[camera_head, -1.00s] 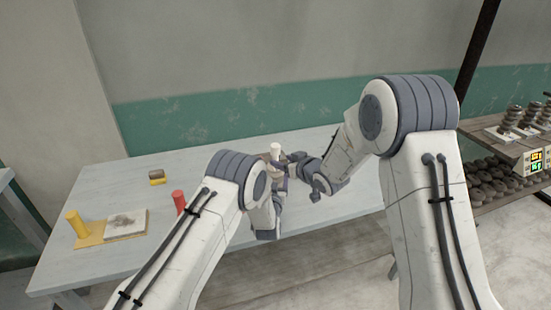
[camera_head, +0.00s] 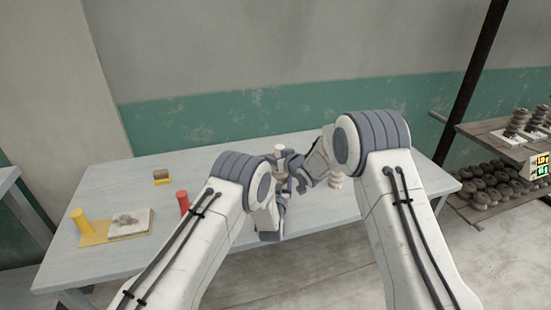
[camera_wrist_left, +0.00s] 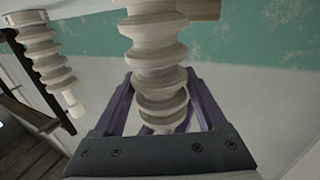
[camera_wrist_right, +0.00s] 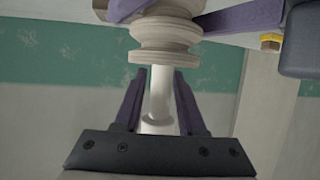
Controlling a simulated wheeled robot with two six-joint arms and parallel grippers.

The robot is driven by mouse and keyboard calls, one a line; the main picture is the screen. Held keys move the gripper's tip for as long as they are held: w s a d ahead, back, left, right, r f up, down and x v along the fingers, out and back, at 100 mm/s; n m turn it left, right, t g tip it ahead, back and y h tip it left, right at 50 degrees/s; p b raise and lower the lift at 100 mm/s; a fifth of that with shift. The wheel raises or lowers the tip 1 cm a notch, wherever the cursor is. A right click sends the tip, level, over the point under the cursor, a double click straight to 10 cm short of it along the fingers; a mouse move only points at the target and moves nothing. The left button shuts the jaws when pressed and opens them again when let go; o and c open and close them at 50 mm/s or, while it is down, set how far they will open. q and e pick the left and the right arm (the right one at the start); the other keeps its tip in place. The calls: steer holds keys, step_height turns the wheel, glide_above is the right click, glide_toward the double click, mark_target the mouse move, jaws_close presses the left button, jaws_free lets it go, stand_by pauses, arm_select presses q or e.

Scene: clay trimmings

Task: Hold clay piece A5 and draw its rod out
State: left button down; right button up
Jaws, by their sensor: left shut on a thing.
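The held clay piece, which I take to be A5, is pale and ribbed; it stands between the purple fingers of my left gripper in the left wrist view (camera_wrist_left: 155,65). My left gripper (camera_wrist_left: 160,105) is shut on it. In the right wrist view the clay piece (camera_wrist_right: 165,42) shows at the top, with left-gripper fingers around it. Its smooth white rod (camera_wrist_right: 160,95) sticks out between the fingers of my right gripper (camera_wrist_right: 160,80). Those fingers look open, with small gaps beside the rod. In the head view the grippers largely hide the clay; the rod end (camera_head: 279,148) shows.
Another ribbed clay piece (camera_head: 336,179) stands on the table (camera_head: 150,268) just right of the grippers; it also shows in the left wrist view (camera_wrist_left: 38,50). A red cylinder (camera_head: 183,202), yellow cylinder (camera_head: 79,222) and square slab (camera_head: 130,223) lie left. A shelf (camera_head: 497,140) holds clay pieces.

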jaws_close()
steer(key=shift+r, duration=1.15)
stand_by(0.7)
steer(key=shift+r, duration=2.3)
arm_select(q)
jaws_free()
